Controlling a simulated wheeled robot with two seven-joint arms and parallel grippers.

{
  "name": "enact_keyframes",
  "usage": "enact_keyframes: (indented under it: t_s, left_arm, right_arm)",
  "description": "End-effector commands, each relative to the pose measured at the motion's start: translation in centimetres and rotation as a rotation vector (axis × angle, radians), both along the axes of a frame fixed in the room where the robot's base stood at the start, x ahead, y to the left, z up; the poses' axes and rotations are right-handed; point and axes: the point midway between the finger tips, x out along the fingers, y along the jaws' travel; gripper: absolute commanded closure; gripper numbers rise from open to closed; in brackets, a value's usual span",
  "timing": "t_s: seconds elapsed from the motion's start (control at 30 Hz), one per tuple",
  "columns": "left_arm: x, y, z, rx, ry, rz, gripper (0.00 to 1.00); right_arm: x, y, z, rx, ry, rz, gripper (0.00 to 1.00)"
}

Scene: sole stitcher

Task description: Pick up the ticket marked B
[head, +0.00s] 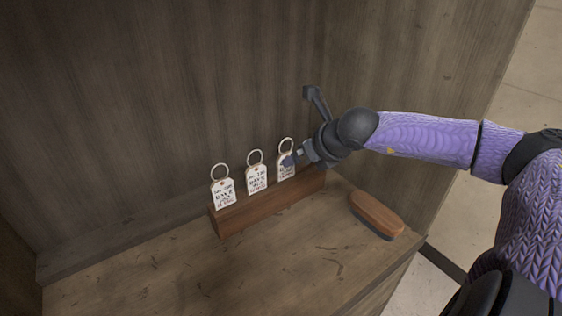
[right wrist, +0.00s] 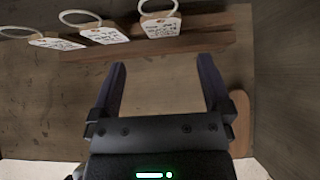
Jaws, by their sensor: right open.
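Three white tickets with ring tops stand in a row in a wooden block (head: 262,207). They are the left ticket (head: 223,193), the middle ticket (head: 256,180) and the right ticket (head: 286,174). Their print is too small for me to tell which is marked B. My right gripper (head: 292,159) is at the right ticket and partly covers it in the head view. In the right wrist view my right gripper (right wrist: 162,62) is open with nothing between its fingers. The right ticket (right wrist: 160,27) is beyond the fingertips there. My left gripper is not in view.
A wooden brush (head: 376,213) lies on the worn wooden bench (head: 290,262) to the right of the block. A wooden back panel (head: 150,90) rises behind the tickets. The bench front is clear.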

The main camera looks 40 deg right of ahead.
Motion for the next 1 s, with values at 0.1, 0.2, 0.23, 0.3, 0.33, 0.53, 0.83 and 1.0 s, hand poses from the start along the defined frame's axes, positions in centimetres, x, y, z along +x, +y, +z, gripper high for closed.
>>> enact_keyframes:
  t_s: [0.1,0.2,0.23,0.3,0.33,0.53,0.83,1.0]
  left_arm:
    - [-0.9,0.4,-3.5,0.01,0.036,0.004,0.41]
    - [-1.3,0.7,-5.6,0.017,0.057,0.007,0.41]
    - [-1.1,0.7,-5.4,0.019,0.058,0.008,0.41]
    - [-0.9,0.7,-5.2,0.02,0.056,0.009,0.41]
    - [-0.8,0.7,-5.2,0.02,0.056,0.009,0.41]
    - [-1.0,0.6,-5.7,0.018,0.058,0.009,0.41]
    - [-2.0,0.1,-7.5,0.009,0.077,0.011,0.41]
    - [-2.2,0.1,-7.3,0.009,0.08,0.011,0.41]
  right_arm:
    - [0.9,-0.1,-2.2,0.006,-0.002,-0.006,0.0]
    - [1.5,-0.1,-2.9,0.012,0.002,0.001,0.0]
    - [1.7,-0.2,-2.7,0.013,0.0,0.0,0.0]
    - [2.2,-0.3,-2.7,0.014,-0.004,-0.003,0.0]
    - [2.4,-0.4,-2.9,0.014,-0.004,-0.003,0.0]
    - [3.4,-0.4,-3.9,0.013,0.001,0.001,0.0]
    - [6.5,-1.2,-7.2,0.01,0.002,0.003,0.0]
    - [6.5,-1.2,-7.1,0.007,0.003,0.003,0.0]
